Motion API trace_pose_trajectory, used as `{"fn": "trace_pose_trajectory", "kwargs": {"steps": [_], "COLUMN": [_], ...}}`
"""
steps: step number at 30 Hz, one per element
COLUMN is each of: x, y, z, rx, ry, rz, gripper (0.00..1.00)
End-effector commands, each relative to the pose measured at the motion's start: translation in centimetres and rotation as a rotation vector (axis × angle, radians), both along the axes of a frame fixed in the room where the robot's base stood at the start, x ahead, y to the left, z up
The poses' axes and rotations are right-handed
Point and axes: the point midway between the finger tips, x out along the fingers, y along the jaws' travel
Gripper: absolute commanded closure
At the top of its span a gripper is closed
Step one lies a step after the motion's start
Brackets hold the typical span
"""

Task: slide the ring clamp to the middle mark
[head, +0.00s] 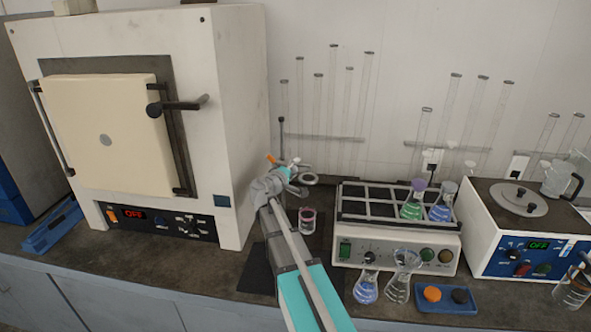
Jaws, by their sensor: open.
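The ring clamp (309,178) shows as a small grey ring reaching out to the right of a thin upright rod (282,138) with a dark top. The clamp body and most of the rod are hidden behind my gripper and arm. My gripper (283,176) is open and sits at the rod, just left of the ring. Whether its fingers are around or touching the clamp cannot be told. Small orange and pale pieces show at the gripper's end. The middle mark cannot be made out.
A small beaker (307,220) with a pink rim stands below the ring. A white furnace (235,110) stands close on the left. A shaker (395,250) with flasks is to the right, with two flasks in front. Tall glass tubes (367,85) stand behind.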

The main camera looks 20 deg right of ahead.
Motion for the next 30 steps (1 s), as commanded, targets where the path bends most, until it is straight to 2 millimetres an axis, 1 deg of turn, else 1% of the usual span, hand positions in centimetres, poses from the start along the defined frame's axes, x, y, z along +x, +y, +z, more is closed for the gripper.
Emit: {"fn": "trace_pose_trajectory", "kwargs": {"steps": [8,11,12,14,15,19,20,26,30], "x": [0.01,0.0,-0.01,-0.01,-0.01,0.0,0.0,0.0,-0.01], "y": [-0.09,-0.09,-0.1,-0.1,-0.1,-0.11,-0.11,-0.13,-0.14], "z": [0.0,-0.01,0.0,0.0,0.0,0.0,0.0,-0.04,-0.61], "rx": [0.0,0.0,0.0,0.0,0.0,0.0,0.0,-0.001,-0.001], "ry": [0.0,0.0,0.0,0.0,0.0,0.0,0.0,0.0,0.0], "rz": [-0.001,-0.001,-0.001,-0.001,-0.001,-0.001,-0.001,-0.001,-0.002], "gripper": [0.32,0.49,0.56,0.67,0.75,0.99,1.0,1.0,1.0]}}
